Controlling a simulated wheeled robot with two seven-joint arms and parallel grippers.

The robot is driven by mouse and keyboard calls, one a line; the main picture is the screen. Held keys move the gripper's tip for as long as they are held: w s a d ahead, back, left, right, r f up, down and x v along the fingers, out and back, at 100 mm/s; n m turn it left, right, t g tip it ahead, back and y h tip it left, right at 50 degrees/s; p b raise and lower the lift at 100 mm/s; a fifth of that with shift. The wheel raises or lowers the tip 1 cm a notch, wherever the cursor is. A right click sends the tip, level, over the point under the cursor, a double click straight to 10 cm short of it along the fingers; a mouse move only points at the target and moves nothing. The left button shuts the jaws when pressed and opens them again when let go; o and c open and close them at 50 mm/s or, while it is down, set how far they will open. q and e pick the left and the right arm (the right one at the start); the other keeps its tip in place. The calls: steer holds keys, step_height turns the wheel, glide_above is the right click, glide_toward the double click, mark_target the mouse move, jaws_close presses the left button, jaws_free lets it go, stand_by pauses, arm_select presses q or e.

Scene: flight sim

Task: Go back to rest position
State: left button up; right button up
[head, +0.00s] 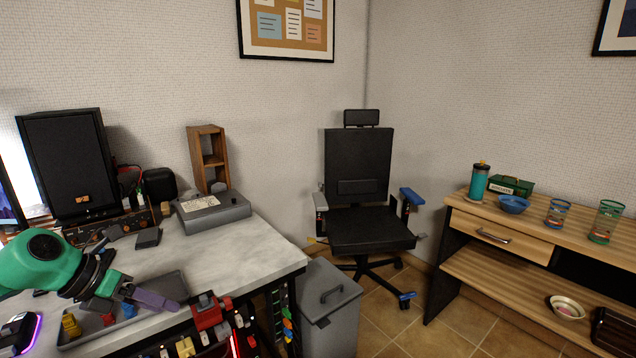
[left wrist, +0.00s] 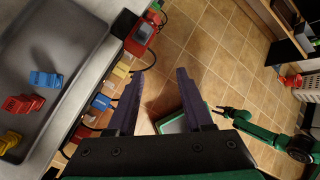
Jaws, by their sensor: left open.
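My left gripper (head: 150,298) is over the front of the grey desk, beside a grey tray (head: 172,285). In the left wrist view its two dark purple fingers (left wrist: 160,100) are spread apart with nothing between them. The tray (left wrist: 60,30) holds a blue block (left wrist: 45,79), a red block (left wrist: 22,104) and a yellow block (left wrist: 8,140). My green right arm shows at the right of the left wrist view, with its small dark gripper (left wrist: 228,112) over the floor. Its jaw state is too small to tell.
A red device (head: 207,311) sits at the desk's front edge, above a panel of coloured switches. A grey bin (head: 328,305) stands beside the desk. A black chair (head: 368,232) is behind, and a wooden side table (head: 530,235) is at right. Tiled floor lies between.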

arm_select(q)
steer(key=s+a+f+n+t+y, duration=0.15)
steer(key=f+n+t+y, duration=0.4)
steer(key=n, duration=0.75)
steer(key=s+a+f+n+t+y, duration=0.1)
steer(key=a+f+n+t+y, duration=0.15)
steer(key=f+n, duration=0.8)
steer(key=s+d+f+n+g+h, duration=0.1)
steer(key=s+d+f+n+g, duration=0.3)
steer(key=s+d+n+g, duration=0.25)
steer(key=s+d+f+n+g+h, duration=0.25)
steer(key=s+d+f+n, duration=0.2)
steer(key=s+n, duration=0.4)
steer(key=s+f+m+g+y, duration=0.1)
steer(key=s+f, duration=0.2)
steer(key=f, duration=0.9)
steer(key=s+f+m+g, duration=0.1)
steer(key=s+f, duration=0.1)
steer(key=f, duration=1)
steer(key=s+a+f+g, duration=0.1)
steer(key=s+a+f, duration=0.2)
steer(key=s+f, duration=1.05)
step_height(320, 180, up, 15)
steer(key=s+p, duration=0.2)
steer(key=p, duration=1.2)
steer(key=shift+s, duration=0.2)
arm_select(e)
step_height(320, 180, up, 14)
steer(key=shift+s+d, duration=0.3)
